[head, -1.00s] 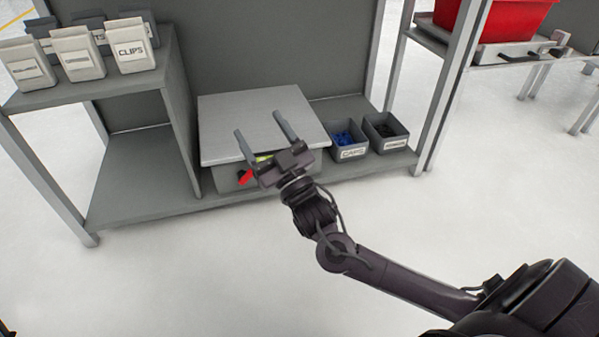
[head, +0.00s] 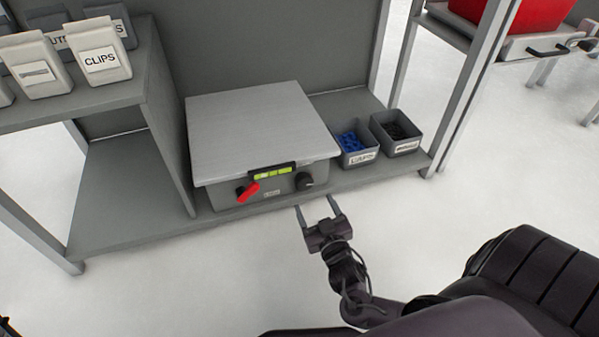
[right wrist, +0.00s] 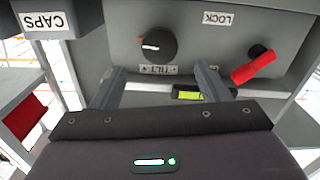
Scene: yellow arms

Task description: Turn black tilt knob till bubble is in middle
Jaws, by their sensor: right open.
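The black tilt knob (head: 304,181) is on the front of a grey box with a flat plate top, at the right of that front. In the right wrist view the knob (right wrist: 158,44) shows a white pointer mark above the upside-down TILT label. The yellow-green bubble vial (head: 271,172) sits at the plate's front edge; it is partly visible in the right wrist view (right wrist: 188,95). I cannot tell where its bubble lies. My right gripper (head: 315,204) is open and empty, in front of and below the knob, apart from it. My left gripper is not in view.
A red LOCK lever (head: 248,191) is left of the knob on the same front. A CAPS bin (head: 357,157) and another dark bin (head: 398,148) stand right of the box. A shelf (head: 75,112) with CLIPS bins is at left. The floor in front is clear.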

